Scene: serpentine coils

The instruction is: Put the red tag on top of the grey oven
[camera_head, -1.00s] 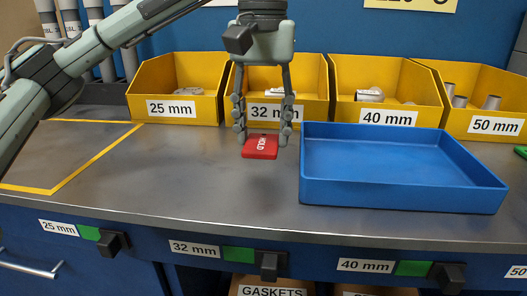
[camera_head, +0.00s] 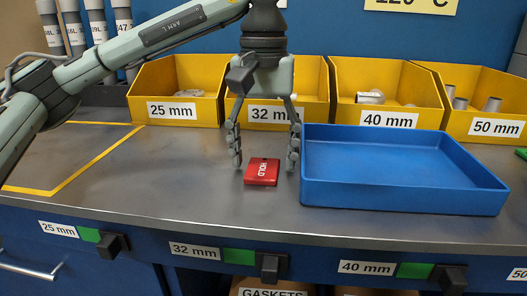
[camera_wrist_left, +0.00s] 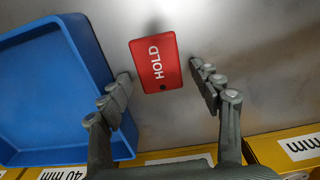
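The red tag (camera_head: 262,173), marked HOLD, appears to lie flat on the metal bench, left of the blue tray. My left gripper (camera_head: 265,162) is over it, pointing down and open, with one finger to each side of the tag. In the left wrist view the tag (camera_wrist_left: 154,63) shows between and beyond the fingertips, with a gap on both sides. The grey oven is not in view. My right gripper is not in view.
The blue tray (camera_head: 400,196) stands empty close to the right finger. Yellow bins (camera_head: 178,111) with size labels line the back of the bench. The bench (camera_head: 160,180) left of the tag is clear, with a yellow-taped area (camera_head: 95,160).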

